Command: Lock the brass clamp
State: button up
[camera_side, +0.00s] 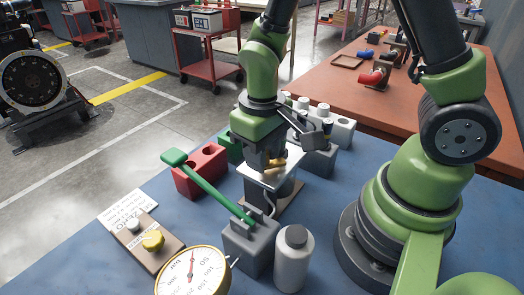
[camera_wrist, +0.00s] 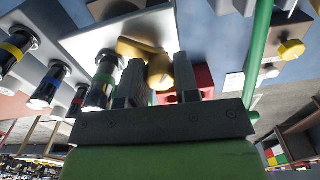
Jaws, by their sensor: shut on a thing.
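The brass clamp (camera_side: 273,168) sits on top of a pale metal plate on a grey stand, under my gripper. My gripper (camera_side: 268,160) points down over it and hides much of it in the side view. In the wrist view the brass clamp (camera_wrist: 158,72) lies between the two fingers of my gripper (camera_wrist: 160,68), and they are shut on it. The clamp has rounded, golden parts against the pale plate (camera_wrist: 110,36). Its exact lever angle is partly hidden by the fingers.
A long green lever (camera_side: 205,183) rises from a grey block left of the stand, near a red block (camera_side: 201,172). A gauge (camera_side: 192,275) and a grey bottle (camera_side: 293,258) stand in front. Banded cylinders (camera_wrist: 103,78) stand close beside my fingers.

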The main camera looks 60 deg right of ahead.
jog(key=n, duration=0.3)
jog(key=shift+n, duration=2.2)
jog(key=o, duration=0.9)
jog(key=shift+r, duration=0.15)
notch_tip(320, 180, up, 10)
jog(key=shift+f, duration=0.15)
jog(key=shift+d, duration=0.1)
